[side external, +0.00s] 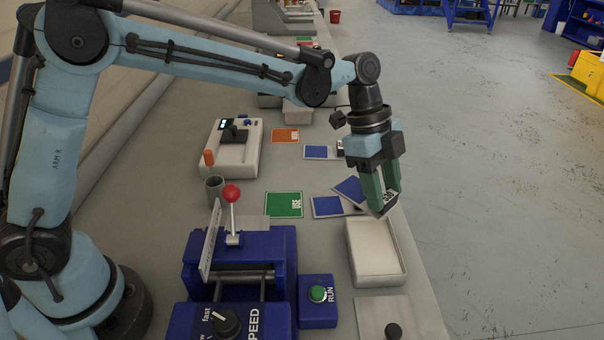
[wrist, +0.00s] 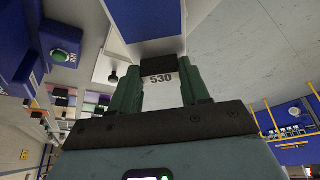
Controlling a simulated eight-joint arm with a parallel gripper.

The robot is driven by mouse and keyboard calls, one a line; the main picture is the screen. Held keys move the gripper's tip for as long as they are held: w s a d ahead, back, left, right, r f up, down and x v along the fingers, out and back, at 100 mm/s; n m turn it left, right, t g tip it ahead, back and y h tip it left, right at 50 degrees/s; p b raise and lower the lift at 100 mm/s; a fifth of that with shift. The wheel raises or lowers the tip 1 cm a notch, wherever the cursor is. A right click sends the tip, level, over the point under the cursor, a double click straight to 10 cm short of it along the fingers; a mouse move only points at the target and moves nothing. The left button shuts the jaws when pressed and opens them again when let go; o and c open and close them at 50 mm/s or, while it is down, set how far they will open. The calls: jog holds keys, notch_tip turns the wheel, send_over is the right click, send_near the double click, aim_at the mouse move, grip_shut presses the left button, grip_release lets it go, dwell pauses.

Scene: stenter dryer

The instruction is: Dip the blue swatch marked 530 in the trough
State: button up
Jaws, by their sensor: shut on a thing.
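The blue swatch marked 530 (side external: 349,189) is held at its pale label end in my gripper (side external: 384,205). It is tilted, its blue part reaching left and up from the fingers. The white trough (side external: 400,268) is a shallow rectangular tray just below and in front of the gripper. The swatch is near the trough's far end; whether it touches the rim I cannot tell.
Another blue swatch (side external: 328,207) lies beside the held one, a further one (side external: 320,152) behind. A green swatch (side external: 284,204) and an orange swatch (side external: 285,136) lie left. A blue roller machine (side external: 282,245) and RUN button box (side external: 318,310) stand left of the trough. The table edge is right.

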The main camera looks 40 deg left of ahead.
jog(key=s+d+m+g+y, duration=0.1)
jog(key=s+d+m, duration=0.3)
jog(key=m, duration=0.4)
jog(key=shift+s+d+g, duration=0.2)
jog(key=shift+s+g, duration=0.55)
jog(key=shift+g, duration=0.15)
jog(key=shift+f, duration=0.15)
jog(key=shift+f, duration=4.25)
jog(key=shift+r, duration=0.1)
jog(key=shift+r, duration=2.4)
jog(key=shift+r, duration=0.1)
jog(key=shift+r, duration=1.4)
